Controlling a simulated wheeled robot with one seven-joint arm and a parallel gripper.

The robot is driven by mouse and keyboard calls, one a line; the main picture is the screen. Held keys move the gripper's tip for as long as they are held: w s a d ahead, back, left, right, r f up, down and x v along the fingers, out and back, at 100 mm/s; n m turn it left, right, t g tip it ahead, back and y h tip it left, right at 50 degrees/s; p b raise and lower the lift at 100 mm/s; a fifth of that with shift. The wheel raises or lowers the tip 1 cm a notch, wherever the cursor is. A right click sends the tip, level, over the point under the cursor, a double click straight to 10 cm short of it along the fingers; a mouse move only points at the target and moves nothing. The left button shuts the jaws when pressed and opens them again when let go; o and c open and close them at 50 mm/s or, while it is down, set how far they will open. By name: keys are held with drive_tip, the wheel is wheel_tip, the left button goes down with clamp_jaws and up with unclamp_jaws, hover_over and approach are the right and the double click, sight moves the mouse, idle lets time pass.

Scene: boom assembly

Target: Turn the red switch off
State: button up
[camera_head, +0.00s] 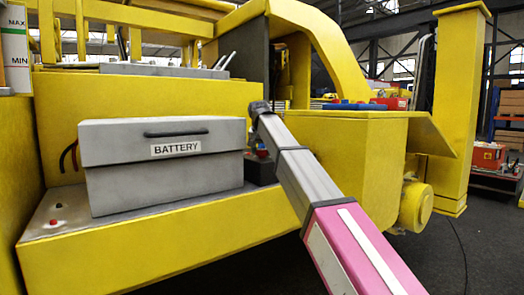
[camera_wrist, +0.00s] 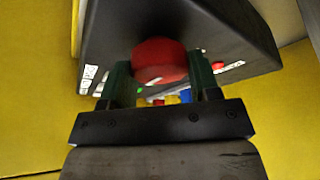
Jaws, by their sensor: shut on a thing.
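The red switch (camera_wrist: 160,60) is a round red knob on a dark control box (camera_wrist: 225,30) in the wrist view. My gripper (camera_wrist: 158,72) has a green finger on each side of the knob and is shut on it. The knob's marking is blurred, so I cannot tell its on or off position. In the head view my arm reaches to the right of the grey battery box (camera_head: 160,185).
The battery box sits on a yellow machine ledge (camera_head: 180,245). A small red button (camera_head: 53,222) is on the ledge at left. The control box also bears a smaller red button (camera_wrist: 217,66) and a blue part (camera_wrist: 186,96). A yellow post (camera_head: 450,110) stands at right.

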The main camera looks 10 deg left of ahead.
drive_tip(key=o, duration=0.9)
drive_tip(key=v, duration=1)
drive_tip(key=shift+r, duration=0.4)
drive_tip(key=shift+s, duration=0.15)
